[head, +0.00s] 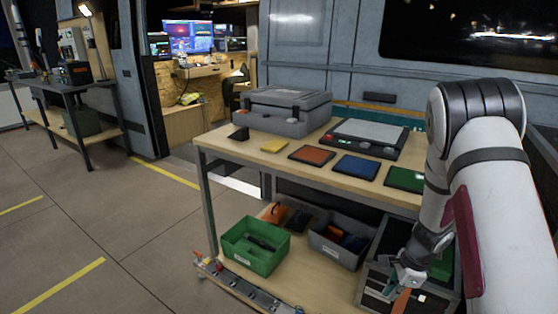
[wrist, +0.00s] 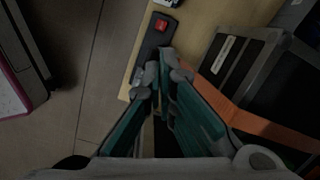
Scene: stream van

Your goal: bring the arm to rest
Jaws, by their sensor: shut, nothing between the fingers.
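My arm (head: 485,190) comes in from the right of the head view and hangs down in front of the workbench. My gripper (head: 405,278) is low, beside the lower shelf and in front of a dark crate. In the wrist view my gripper (wrist: 162,72) has its teal-sided fingers together with nothing between them. The fingertips appear over the end of a dark power strip (wrist: 153,50) with a red switch. I cannot tell whether they touch it.
The workbench (head: 225,143) holds a grey case (head: 287,108), a control panel (head: 368,135) and coloured pads. Its lower shelf holds a green bin (head: 256,248), a grey bin (head: 338,245) and an orange strip (wrist: 255,120). The floor (head: 110,230) at left is clear.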

